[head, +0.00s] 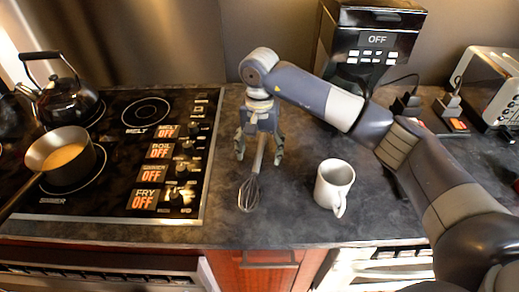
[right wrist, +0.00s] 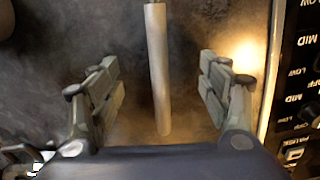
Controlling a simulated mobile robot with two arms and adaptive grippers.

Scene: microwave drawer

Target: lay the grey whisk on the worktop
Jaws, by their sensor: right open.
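The grey whisk (head: 254,178) lies on the dark worktop (head: 290,222) just right of the stove. Its wire end points to the front edge. My right gripper (head: 259,157) is above the whisk's handle, with its fingers spread on either side. In the right wrist view, the pale handle (right wrist: 159,80) runs between the two open fingers of the gripper (right wrist: 157,78), with a gap on both sides. The handle's far end is cut off by the top of that view. My left gripper is not in view.
A white mug (head: 333,186) stands right of the whisk. The stove (head: 210,185) holds a saucepan (head: 62,155) and a black kettle (head: 68,98). A coffee machine (head: 370,45) and a toaster (head: 490,85) stand at the back. The worktop in front of the whisk is clear.

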